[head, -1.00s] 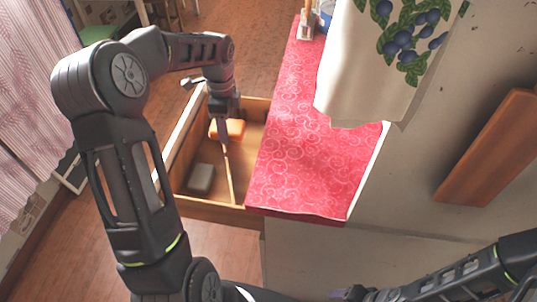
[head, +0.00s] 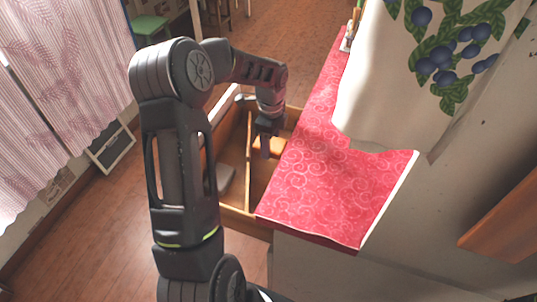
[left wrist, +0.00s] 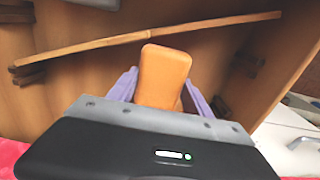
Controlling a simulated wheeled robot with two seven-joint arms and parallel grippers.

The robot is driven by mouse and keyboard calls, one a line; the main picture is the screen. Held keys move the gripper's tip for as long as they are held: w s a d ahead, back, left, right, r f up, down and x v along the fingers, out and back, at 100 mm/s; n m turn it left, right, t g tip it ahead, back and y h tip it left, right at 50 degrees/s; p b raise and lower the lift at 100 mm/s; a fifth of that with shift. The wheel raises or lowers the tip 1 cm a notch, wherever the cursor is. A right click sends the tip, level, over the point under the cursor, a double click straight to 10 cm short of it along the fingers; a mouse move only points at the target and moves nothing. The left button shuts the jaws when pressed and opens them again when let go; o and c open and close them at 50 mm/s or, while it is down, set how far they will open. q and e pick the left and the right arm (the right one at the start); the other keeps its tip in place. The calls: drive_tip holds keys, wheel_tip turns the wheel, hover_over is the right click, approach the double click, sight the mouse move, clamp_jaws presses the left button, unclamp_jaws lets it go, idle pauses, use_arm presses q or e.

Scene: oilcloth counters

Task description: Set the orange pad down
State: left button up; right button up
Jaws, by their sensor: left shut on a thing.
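The orange pad (head: 275,146) is inside the open wooden drawer (head: 239,217), to the right of its thin divider (head: 249,140). My left gripper (head: 267,152) points down into the drawer and is shut on the pad. In the left wrist view the orange pad (left wrist: 163,76) sits between the two purple fingers (left wrist: 160,90). The divider lies beyond it there. I cannot tell whether the pad touches the drawer floor. My right gripper is not in view.
A grey block (head: 225,180) lies in the drawer left of the divider. The red patterned counter (head: 330,190) stands right of the drawer, with a hanging cloth (head: 385,100) above it. The drawer floor right of the divider has bare room.

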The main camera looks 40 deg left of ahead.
sight(270, 161)
use_arm(q)
drive_tip(key=shift+f, duration=0.55)
drive_tip(key=shift+f, duration=0.1)
drive_tip(key=shift+f, duration=1.75)
drive_tip(key=shift+f, duration=0.2)
drive_tip(key=o, duration=1.5)
drive_tip(key=shift+c, duration=0.2)
drive_tip(key=shift+r, duration=0.1)
wheel_tip(270, 161, up, 12)
drive_tip(key=shift+r+b, duration=0.1)
drive_tip(key=shift+b, duration=0.2)
